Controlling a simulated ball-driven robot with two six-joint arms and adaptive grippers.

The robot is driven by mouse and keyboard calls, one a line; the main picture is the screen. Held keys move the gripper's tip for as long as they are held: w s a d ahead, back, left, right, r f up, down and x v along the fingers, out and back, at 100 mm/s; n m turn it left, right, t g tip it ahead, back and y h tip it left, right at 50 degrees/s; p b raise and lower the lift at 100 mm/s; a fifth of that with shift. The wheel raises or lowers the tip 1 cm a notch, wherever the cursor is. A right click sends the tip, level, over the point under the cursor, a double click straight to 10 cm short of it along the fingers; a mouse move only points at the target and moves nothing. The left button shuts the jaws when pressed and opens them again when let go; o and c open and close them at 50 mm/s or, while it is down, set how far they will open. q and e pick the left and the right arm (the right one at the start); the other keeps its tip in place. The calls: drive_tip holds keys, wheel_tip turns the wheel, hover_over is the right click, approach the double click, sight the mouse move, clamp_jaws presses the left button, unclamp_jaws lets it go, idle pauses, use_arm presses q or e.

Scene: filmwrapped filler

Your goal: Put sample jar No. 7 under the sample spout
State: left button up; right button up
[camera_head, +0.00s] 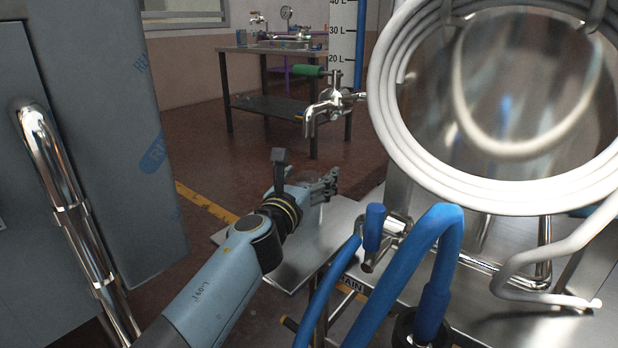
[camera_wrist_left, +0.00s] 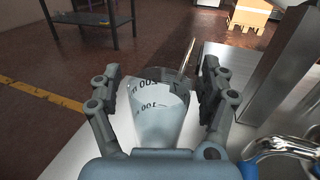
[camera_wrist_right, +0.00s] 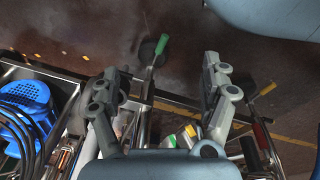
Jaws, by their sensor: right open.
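A clear, graduated jar (camera_wrist_left: 158,112) with "100" and "200" marks stands between the fingers of my left gripper (camera_wrist_left: 162,85) in the left wrist view. The fingers are spread as wide as those of the right one, with slim gaps beside the jar. I cannot read a jar number. In the head view my left gripper (camera_head: 328,182) is over a metal plate (camera_head: 290,265), and the jar is hard to make out there. My right gripper (camera_wrist_right: 162,85) is open and empty.
A large white coil (camera_head: 385,105) around a round glass fills the upper right. Blue hoses (camera_head: 436,270) and a blue-handled valve (camera_head: 374,228) are right of my left arm. A grey cabinet (camera_head: 120,130) stands left.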

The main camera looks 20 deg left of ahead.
use_arm(q)
drive_tip(key=shift+r, duration=0.2)
drive_tip(key=shift+s, duration=6.05)
drive_tip(key=s+a+f+n+g+y, duration=0.65)
drive_tip(key=s+a+f+n, duration=0.5)
drive_tip(key=n, duration=0.85)
drive_tip(key=s+d+f+n+g+h, duration=0.1)
drive_tip(key=s+f+n+g, duration=0.4)
drive_tip(key=s, duration=0.6)
drive_tip(key=s+d+f+n+g+h, duration=0.2)
drive_tip(key=s+f+n+g+h, duration=0.2)
drive_tip(key=s+n, duration=0.6)
drive_tip(key=shift+s+f+n+g, duration=0.3)
drive_tip(key=shift+s+f+g, duration=0.2)
drive_tip(key=shift+s, duration=0.45)
use_arm(e)
drive_tip(key=shift+f, duration=0.1)
